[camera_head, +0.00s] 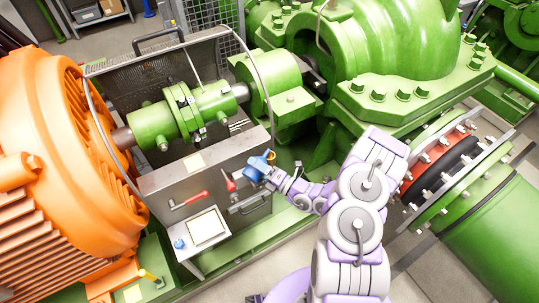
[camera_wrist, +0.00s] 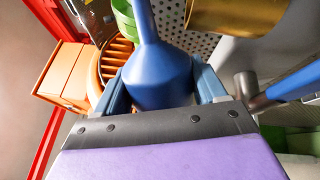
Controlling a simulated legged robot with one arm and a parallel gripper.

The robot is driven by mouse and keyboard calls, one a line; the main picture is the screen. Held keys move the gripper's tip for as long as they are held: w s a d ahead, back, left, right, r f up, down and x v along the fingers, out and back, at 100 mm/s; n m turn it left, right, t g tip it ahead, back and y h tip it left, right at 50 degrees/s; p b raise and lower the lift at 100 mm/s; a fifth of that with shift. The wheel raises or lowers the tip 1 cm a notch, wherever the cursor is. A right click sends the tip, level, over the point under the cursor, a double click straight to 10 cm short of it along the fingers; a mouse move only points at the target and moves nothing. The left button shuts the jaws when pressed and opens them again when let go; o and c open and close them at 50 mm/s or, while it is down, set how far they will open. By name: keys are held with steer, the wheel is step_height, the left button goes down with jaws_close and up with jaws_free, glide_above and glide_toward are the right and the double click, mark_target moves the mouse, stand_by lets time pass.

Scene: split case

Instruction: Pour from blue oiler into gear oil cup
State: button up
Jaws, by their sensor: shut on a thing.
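My gripper (camera_head: 265,172) is shut on the blue oiler (camera_head: 259,164), in front of the right end of the grey machine case. In the wrist view the oiler (camera_wrist: 160,75) sits between the two blue fingers, its body low and its narrow spout running to the top edge. The spout tip is out of that view. A brass cylinder (camera_wrist: 235,14), which may be the gear oil cup, shows right of the spout, apart from it in the picture. Its opening is not visible. I cannot tell the oiler's exact tilt or whether oil flows.
The grey case (camera_head: 165,182) carries a red lever (camera_head: 188,200) and a small shelf (camera_head: 208,228) with a small blue item (camera_head: 179,244). A large orange motor (camera_head: 60,150) stands left, green pump housing (camera_head: 390,40) right. A blue bar (camera_wrist: 293,82) with a metal end is close right of my gripper.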

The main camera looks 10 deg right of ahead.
steer(key=shift+r+m+t, duration=0.3)
steer(key=shift+r+m, duration=0.6)
steer(key=shift+m, duration=0.6)
stand_by(3.0)
step_height(320, 180, down, 2)
steer(key=n, duration=0.3)
steer(key=shift+f+n, duration=0.2)
steer(key=shift+n, duration=0.2)
steer(key=shift+w+r, duration=0.1)
steer(key=shift+d+r+n, duration=0.1)
steer(key=shift+r+n, duration=0.05)
steer(key=shift+n, duration=0.25)
